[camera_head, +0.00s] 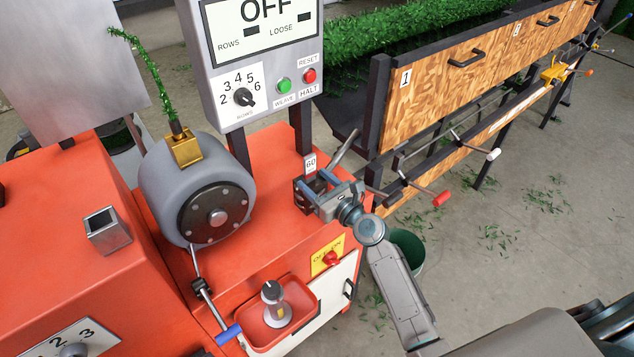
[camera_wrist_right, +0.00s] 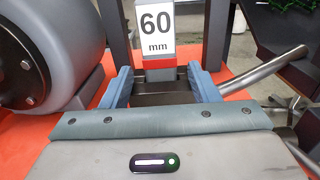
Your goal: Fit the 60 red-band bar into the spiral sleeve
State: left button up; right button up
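The 60 bar shows by its white tag (camera_head: 310,163) in the head view. In the right wrist view the tag reads 60 mm (camera_wrist_right: 156,25), with a red band (camera_wrist_right: 158,63) below it. My right gripper (camera_head: 314,190) is at it, over the orange machine top. In the right wrist view its two blue-grey fingers (camera_wrist_right: 163,88) stand apart, one on each side of a dark block below the band. Whether they press on the block is unclear. I cannot clearly make out the spiral sleeve. My left gripper is in neither view.
The grey drum (camera_head: 168,193) with a brass collar (camera_head: 183,150) and green garland stands left of my right gripper. A control panel (camera_head: 262,45) rises behind. A red tray (camera_head: 260,325) holds a knobbed piece. A grey rod (camera_head: 345,147) slants beside the gripper.

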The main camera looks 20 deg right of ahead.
jog(key=shift+f, duration=0.2)
jog(key=shift+s+d, duration=0.1)
jog(key=shift+s, duration=0.2)
jog(key=b+v, duration=0.1)
jog(key=v, duration=0.9)
jog(key=shift+r, duration=0.2)
